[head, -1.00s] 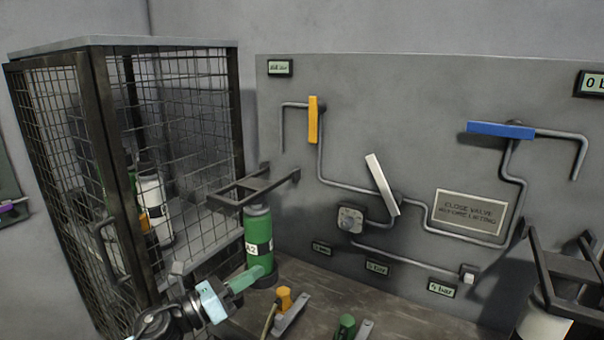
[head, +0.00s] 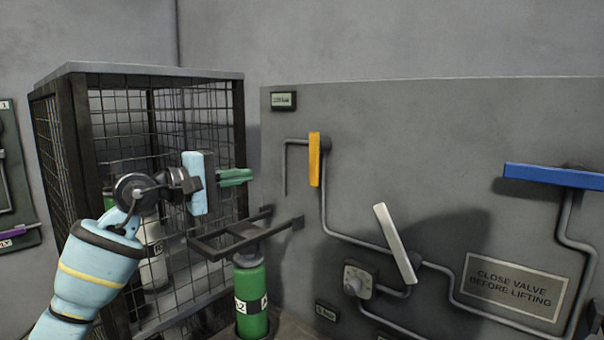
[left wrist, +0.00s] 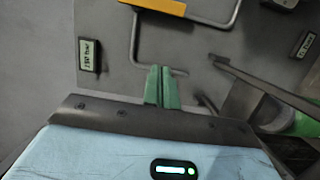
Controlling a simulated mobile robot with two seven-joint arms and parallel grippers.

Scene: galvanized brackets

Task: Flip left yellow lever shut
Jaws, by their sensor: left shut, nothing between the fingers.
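The yellow lever (head: 314,159) stands upright on the grey panel (head: 380,112), at the upper left of its pipework. In the left wrist view the yellow lever (left wrist: 158,6) shows at the top edge, beyond the fingers. My left gripper (head: 236,177) is in front of the wire cage, left of the yellow lever and apart from it. Its green fingers are together with nothing between them, and they show in the left wrist view (left wrist: 162,87) pointing toward the panel. My right gripper is not in view.
A black bracket (head: 245,238) juts from the panel around a green cylinder (head: 250,290), below my left gripper. A white lever (head: 395,243) and a blue lever (head: 553,175) are further right. A wire cage (head: 150,72) stands behind my left arm.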

